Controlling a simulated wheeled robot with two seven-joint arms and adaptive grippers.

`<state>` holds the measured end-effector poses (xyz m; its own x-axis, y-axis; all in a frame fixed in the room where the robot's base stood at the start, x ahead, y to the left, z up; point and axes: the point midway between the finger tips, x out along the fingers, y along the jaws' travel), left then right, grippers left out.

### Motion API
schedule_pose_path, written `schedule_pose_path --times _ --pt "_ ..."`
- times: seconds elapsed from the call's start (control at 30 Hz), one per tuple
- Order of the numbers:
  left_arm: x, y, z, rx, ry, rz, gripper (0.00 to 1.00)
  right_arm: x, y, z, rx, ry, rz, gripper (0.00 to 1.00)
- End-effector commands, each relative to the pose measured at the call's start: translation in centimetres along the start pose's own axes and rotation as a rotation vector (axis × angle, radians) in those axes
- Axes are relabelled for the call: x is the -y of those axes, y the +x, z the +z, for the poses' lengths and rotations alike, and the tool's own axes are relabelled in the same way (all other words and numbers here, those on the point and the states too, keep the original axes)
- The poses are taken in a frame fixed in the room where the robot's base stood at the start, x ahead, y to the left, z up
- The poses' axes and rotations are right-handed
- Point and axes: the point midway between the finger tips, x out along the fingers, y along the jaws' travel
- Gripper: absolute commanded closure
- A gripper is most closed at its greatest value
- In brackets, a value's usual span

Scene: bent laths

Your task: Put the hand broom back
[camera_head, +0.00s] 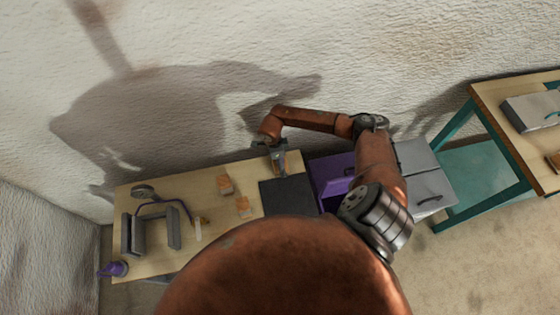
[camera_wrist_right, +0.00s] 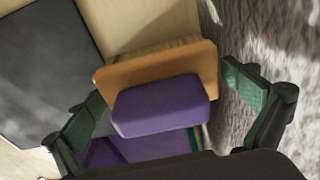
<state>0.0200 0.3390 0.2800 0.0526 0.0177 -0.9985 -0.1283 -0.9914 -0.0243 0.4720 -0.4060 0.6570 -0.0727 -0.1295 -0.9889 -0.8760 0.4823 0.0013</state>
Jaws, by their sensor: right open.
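In the right wrist view, an orange-brown wooden slab (camera_wrist_right: 190,58) with a purple block (camera_wrist_right: 160,106) against it lies between my fingers. It looks like the hand broom, but I cannot be sure. My right gripper (camera_wrist_right: 165,95) is open, with one green-padded finger on each side and gaps showing. In the head view my right gripper (camera_head: 278,158) is at the back right end of the wooden bench (camera_head: 160,197), pointing down. The piece there is small and partly hidden by the gripper. My left gripper is not in view.
A dark mat (camera_head: 287,196) lies left of an open purple container (camera_head: 333,176). Orange-brown blocks (camera_head: 225,185), a bent-lath frame (camera_head: 135,236) and a purple object (camera_head: 115,269) are at left. A grey cabinet (camera_head: 425,180) and a teal-legged table (camera_head: 500,135) stand right. A wall is close behind.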

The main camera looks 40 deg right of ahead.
Motion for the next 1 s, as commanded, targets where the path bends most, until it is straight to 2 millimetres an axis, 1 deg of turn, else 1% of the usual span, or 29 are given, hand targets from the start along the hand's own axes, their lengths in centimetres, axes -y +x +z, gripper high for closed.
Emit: schedule_pose_path --times 0.03,0.17,0.4,0.6,0.7,0.8,1.0 --pt "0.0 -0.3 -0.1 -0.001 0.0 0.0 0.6 0.0 -0.4 0.0 0.001 0.0 0.0 0.0" --pt "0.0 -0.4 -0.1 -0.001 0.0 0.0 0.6 0.1 -2.1 -0.1 0.0 -0.002 -0.004 0.0" --pt "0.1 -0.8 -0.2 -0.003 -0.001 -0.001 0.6 0.2 -7.2 -0.1 0.0 -0.001 -0.005 0.0" --pt "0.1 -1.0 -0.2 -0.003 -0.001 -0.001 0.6 0.1 -10.6 0.0 0.001 -0.001 -0.003 0.0" --pt "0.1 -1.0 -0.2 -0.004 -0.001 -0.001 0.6 0.0 -11.6 -0.1 -0.001 -0.001 -0.001 0.0" --pt "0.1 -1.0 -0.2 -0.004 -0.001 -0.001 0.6 0.0 -12.1 -0.1 -0.001 0.0 -0.001 0.0" --pt "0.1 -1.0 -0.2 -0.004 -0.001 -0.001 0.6 0.0 -12.2 0.0 0.0 0.0 0.0 0.0"
